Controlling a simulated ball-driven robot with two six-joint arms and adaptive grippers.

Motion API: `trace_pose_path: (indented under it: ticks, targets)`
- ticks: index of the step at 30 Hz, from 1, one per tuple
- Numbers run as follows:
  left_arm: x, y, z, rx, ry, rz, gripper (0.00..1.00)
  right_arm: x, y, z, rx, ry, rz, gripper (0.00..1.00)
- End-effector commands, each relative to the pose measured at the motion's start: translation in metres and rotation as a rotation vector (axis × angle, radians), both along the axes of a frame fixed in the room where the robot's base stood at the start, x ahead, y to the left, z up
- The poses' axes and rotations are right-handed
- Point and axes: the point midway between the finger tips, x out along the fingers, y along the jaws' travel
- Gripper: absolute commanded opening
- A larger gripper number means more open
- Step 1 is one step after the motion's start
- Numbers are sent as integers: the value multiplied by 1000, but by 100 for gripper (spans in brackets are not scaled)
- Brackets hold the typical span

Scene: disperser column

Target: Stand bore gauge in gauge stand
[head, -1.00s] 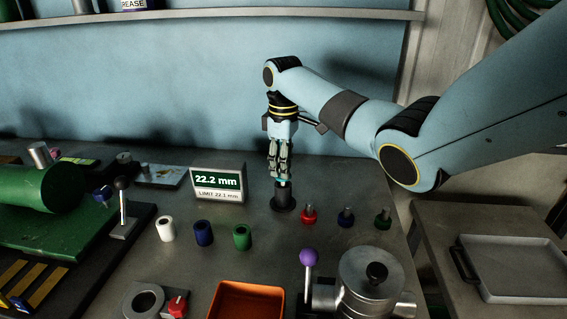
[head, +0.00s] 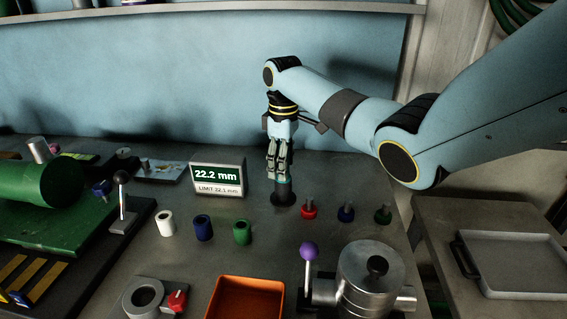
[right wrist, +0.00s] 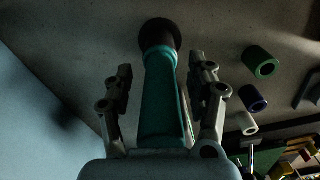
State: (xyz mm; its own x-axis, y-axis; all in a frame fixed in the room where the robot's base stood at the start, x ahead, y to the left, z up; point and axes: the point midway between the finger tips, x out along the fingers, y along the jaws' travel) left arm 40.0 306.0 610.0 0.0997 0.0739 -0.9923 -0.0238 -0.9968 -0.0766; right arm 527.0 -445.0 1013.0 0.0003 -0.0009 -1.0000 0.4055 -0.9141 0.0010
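The bore gauge shows its teal handle (right wrist: 160,100) in the right wrist view. In the head view its teal part (head: 284,181) stands upright just above the dark gauge stand (head: 283,198). Its lower end is hidden inside the stand, which is a dark disc (right wrist: 160,33) at the far end of the handle in the wrist view. My right gripper (head: 279,176) points down over the stand. In the wrist view its fingers (right wrist: 162,80) are open on both sides of the handle, with narrow gaps. My left gripper is out of view.
A display reading 22.2 mm (head: 217,178) stands left of the stand. White, blue and green rings (head: 204,229) lie in front. An orange bin (head: 245,300) and a purple-knobbed device (head: 370,280) are nearer.

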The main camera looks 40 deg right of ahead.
Motion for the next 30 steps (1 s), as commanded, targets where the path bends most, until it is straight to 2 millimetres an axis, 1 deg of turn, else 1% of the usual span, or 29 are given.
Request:
trace_pose_path:
  ticks: [5,8,11,18,21,25,30]
  targets:
    - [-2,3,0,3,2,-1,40,0,0,1,0,0,0,57]
    - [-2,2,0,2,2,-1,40,0,-1,10,-1,-1,-1,57]
    - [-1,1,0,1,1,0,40,1,0,28,-2,-4,0,57]
    - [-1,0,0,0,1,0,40,1,0,82,-1,-3,0,57]
    - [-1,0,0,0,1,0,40,1,0,100,0,-3,1,57]
    - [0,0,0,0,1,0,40,1,0,114,-1,-1,0,57]
    - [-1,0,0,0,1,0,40,0,0,120,0,1,0,57]
